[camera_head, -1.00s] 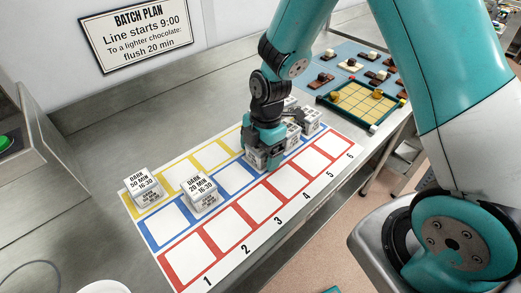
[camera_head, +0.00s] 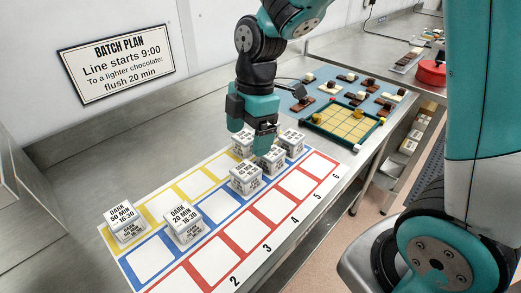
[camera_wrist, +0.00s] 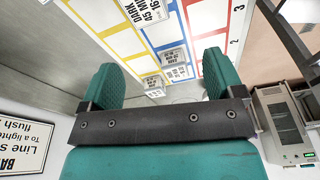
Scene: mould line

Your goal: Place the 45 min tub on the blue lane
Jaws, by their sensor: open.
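The 45 min tub (camera_head: 246,179), a small white labelled block, stands upright on the blue lane (camera_head: 218,204), around column 4. Its label reads DARK 45 MIN at the top of the wrist view, where the tub (camera_wrist: 145,11) is cut by the edge. In the head view its label is too small to read surely. My gripper (camera_head: 252,130) is open and empty, above and behind the tub, apart from it. In the wrist view the two green fingers stand wide apart with nothing between them.
The DARK 20 MIN tub (camera_head: 184,225) is on the blue lane, the DARK 50 MIN tub (camera_head: 124,224) on yellow. Other tubs (camera_head: 271,160) (camera_head: 291,143) (camera_head: 241,144) crowd beside my gripper. A chocolate tray (camera_head: 343,123) lies beyond. The red lane (camera_head: 243,233) is clear.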

